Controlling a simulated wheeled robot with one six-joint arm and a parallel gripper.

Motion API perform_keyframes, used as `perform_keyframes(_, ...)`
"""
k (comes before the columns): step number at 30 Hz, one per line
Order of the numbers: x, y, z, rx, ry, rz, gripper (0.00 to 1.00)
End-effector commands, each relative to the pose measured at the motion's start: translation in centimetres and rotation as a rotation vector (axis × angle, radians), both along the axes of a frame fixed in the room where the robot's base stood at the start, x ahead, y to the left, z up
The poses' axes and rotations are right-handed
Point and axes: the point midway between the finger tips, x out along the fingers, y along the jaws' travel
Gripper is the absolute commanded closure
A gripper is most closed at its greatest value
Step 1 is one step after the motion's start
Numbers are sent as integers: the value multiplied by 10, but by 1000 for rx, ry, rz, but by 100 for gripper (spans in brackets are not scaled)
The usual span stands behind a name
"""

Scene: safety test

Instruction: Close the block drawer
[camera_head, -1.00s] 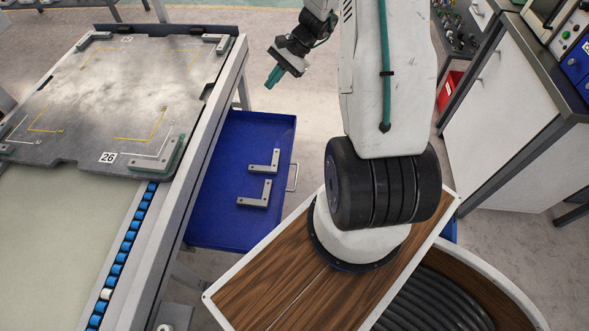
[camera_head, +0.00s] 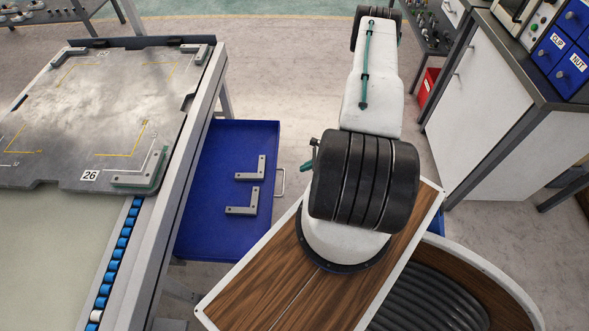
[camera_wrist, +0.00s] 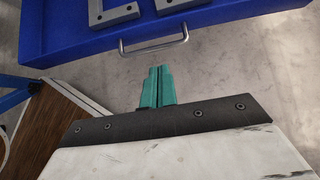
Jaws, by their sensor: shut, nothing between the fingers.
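The block drawer (camera_head: 212,160) is a blue tray standing pulled out from under the left table. Two grey L-shaped blocks, one farther back (camera_head: 262,168) and one nearer (camera_head: 241,210), lie in it. Its metal handle (camera_head: 281,183) is on its right side. In the wrist view the drawer's blue front (camera_wrist: 75,51) and handle (camera_wrist: 154,46) lie just beyond my gripper (camera_wrist: 158,70). The teal fingers are shut and empty, pointing at the handle with a visible gap. In the head view only a teal fingertip (camera_head: 306,166) shows; my arm hides the rest.
A table (camera_head: 184,185) with a grey plate (camera_head: 100,130) and blue rollers (camera_head: 122,243) stands at left. A white cabinet (camera_head: 480,120) with blue drawers (camera_head: 556,47) on top stands at right. A red bin (camera_head: 428,86) is beside it. The floor behind the drawer is clear.

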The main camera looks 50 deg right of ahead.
Motion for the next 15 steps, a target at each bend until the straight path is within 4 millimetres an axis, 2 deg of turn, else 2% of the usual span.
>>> perform_keyframes(12, 48, 39, -60, 1, 0, 6, 100)
perform_keyframes(15, 62, 49, -61, 0, -1, 8, 100)
